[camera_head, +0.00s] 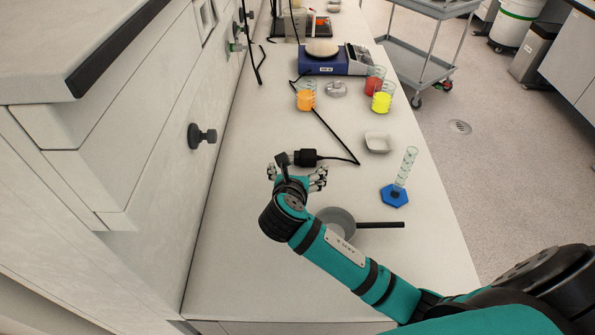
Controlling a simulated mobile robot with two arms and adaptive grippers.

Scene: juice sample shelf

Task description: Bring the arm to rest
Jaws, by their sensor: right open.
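My right arm (345,258), teal and black, reaches in from the lower right over the bench. My right gripper (296,172) is open above the pale bench top, its silver fingers spread to both sides. No object shows between the fingers. A black connector (306,157) with a cable lies just beyond the fingertips and overlaps them in the picture; I cannot tell whether they touch. A grey pan (338,219) with a dark handle sits beside the wrist, partly hidden by my arm. My left gripper is not in view.
A graduated cylinder (405,170) on a blue base stands right of the gripper. A white dish (378,142), beakers of orange (306,97), yellow (382,98) and red (374,81) liquid, and a blue scale (325,62) stand farther back. Drawers (150,150) border the left; the near left bench is clear.

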